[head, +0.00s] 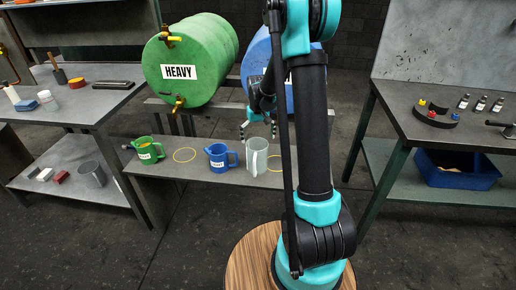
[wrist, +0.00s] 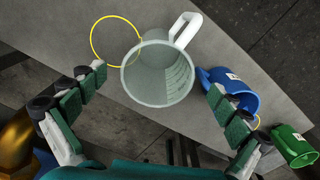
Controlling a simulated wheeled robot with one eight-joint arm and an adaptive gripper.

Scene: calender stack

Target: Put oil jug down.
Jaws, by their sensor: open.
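A clear grey measuring jug (head: 256,158) with a pale handle stands upright on the low bench in the head view. Which jug the task calls the oil jug is not readable. In the wrist view the clear jug (wrist: 158,75) looks empty, its handle pointing to the upper right. My gripper (head: 258,128) is above this jug. The wrist view shows its fingers (wrist: 155,82) spread on either side, with gaps to the jug. A yellow ring (wrist: 92,40) on the bench lies beside the jug, whose rim overlaps it in the picture.
A blue jug (head: 217,160) and a green jug (head: 147,156) stand farther left on the bench (head: 200,177), with another yellow ring (head: 184,162) between them. A green barrel (head: 180,92) marked HEAVY and a blue barrel (head: 258,60) lie behind. Worktables stand left and right.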

